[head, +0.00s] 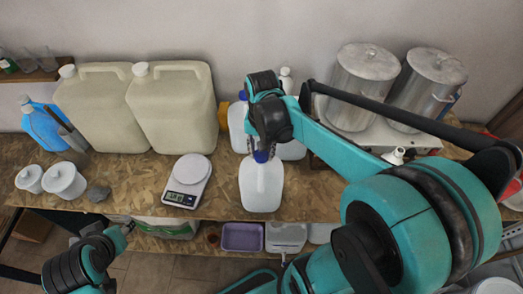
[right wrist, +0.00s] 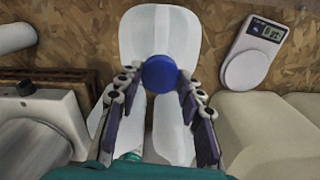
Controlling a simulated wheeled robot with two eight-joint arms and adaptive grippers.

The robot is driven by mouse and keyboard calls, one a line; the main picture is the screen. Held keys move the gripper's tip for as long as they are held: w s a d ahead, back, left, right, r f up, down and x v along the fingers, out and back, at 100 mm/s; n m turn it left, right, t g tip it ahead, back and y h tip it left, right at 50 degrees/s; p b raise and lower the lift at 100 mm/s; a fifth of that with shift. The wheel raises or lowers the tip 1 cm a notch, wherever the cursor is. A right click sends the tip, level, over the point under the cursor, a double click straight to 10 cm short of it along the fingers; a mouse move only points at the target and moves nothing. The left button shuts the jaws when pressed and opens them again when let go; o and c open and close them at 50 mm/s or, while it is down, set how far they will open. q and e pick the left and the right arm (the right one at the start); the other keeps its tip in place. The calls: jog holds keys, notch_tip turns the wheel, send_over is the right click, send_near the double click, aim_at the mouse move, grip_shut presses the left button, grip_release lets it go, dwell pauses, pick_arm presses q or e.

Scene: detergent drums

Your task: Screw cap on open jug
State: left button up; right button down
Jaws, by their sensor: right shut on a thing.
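A white jug (head: 262,188) stands upright near the table's front edge in the head view; it also shows at the top of the right wrist view (right wrist: 160,28). The blue cap (right wrist: 160,73) is at the jug's mouth and shows in the head view (head: 261,157). My right gripper (right wrist: 160,82) points down over the jug with its fingertips shut on the cap's sides. The cap hides the neck, so I cannot tell how it sits on the thread. My left arm shows at the lower left of the head view; its gripper cannot be made out.
Other white jugs (head: 238,124) stand just behind the gripper. A kitchen scale (head: 188,180) and large beige canisters (head: 172,110) are to the left. Metal drums (head: 362,85) stand at the back right. Bare table (head: 224,195) lies between scale and jug.

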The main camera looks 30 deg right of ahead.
jog(key=m, duration=0.4)
jog(key=c, duration=0.5)
grip_release()
jog(key=shift+r+p, duration=3.1)
jog(key=shift+r, duration=0.9)
